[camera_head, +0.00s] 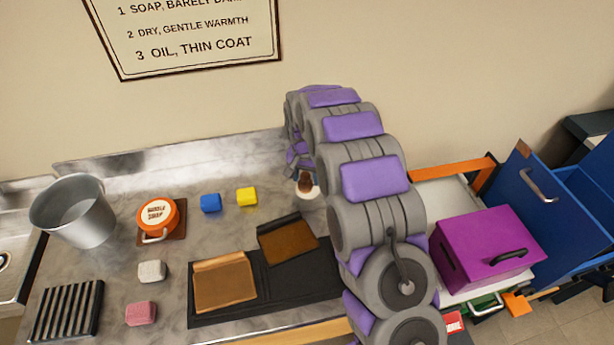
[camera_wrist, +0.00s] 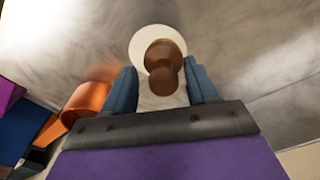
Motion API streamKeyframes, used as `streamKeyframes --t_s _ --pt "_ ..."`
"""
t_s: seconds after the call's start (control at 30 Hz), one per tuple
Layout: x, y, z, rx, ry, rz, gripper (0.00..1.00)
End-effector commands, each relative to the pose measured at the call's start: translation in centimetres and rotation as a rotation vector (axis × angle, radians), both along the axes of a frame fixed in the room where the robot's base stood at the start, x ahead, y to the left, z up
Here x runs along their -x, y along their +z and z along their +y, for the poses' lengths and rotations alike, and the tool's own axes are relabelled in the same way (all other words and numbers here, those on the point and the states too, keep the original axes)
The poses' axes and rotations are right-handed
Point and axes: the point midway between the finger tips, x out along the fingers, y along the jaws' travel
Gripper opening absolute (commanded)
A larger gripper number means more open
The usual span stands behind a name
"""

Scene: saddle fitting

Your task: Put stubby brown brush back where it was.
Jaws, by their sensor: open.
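The stubby brown brush (camera_wrist: 163,62) shows in the wrist view as a rounded brown handle over a white round part. I cannot tell whether the white part is its bristles or something under it. In the head view the brush (camera_head: 306,184) is at the back of the marble counter, partly hidden by my arm. My gripper (camera_wrist: 163,74) is open, with a blue finger on each side of the brown handle. I see a gap between the handle and each finger. In the head view the fingertips are mostly hidden.
On the counter (camera_head: 215,235) are a dark mat (camera_head: 325,283) with two brown leather pieces, a yellow block (camera_head: 247,196), a blue block (camera_head: 210,202), an orange soap tin (camera_head: 158,215) and a metal pot (camera_head: 75,211). A purple box (camera_head: 485,250) stands right. The wall is close behind.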

Motion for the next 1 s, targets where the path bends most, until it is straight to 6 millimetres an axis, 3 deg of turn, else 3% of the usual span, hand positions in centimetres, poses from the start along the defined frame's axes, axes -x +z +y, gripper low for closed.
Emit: streamKeyframes --t_s 0.17,0.6,1.0 --pt "0.1 2.3 -0.1 -0.002 0.000 -0.002 0.57" --pt "0.4 10.6 0.4 -0.001 -0.001 -0.003 0.57" --pt "1.2 12.2 -0.2 0.000 0.003 0.005 0.57"
